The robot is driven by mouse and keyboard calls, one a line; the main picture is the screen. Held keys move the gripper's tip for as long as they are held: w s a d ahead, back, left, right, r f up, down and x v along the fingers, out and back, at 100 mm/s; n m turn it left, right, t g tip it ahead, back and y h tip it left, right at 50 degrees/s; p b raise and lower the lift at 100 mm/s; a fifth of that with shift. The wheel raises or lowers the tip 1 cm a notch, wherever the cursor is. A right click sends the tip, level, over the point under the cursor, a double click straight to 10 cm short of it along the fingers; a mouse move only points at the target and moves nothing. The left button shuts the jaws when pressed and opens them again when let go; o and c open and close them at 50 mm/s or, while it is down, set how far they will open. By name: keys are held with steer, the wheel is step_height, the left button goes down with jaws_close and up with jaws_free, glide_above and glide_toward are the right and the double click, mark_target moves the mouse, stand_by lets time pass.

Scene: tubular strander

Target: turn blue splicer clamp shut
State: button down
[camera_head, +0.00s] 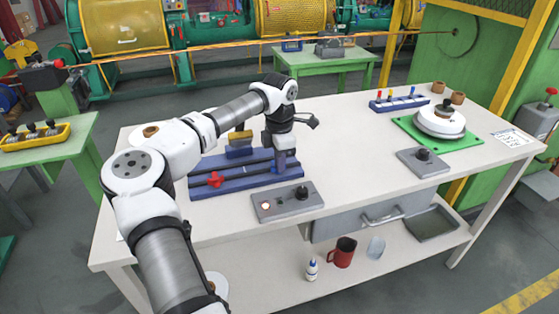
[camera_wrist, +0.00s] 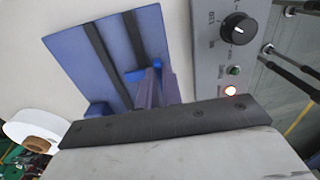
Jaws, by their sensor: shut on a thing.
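The blue splicer (camera_head: 232,177) lies on the white table, a flat base with dark rails. Its red clamp knob (camera_head: 215,180) shows at the left front. My gripper (camera_head: 281,164) points down at the splicer's right end.
A grey control box (camera_head: 287,203) with a black knob and a lit lamp sits just in front of the splicer. A yellow-topped block (camera_head: 240,138) stands behind the rails. A white reel (camera_head: 440,120) on a green plate is at the right. The table's middle is clear.

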stand_by(0.4)
steer(key=c, duration=1.6)
jaws_free()
steer(key=shift+o, duration=0.2)
steer(key=shift+r, duration=0.1)
step_height(320, 180, up, 14)
steer(key=b, duration=0.2)
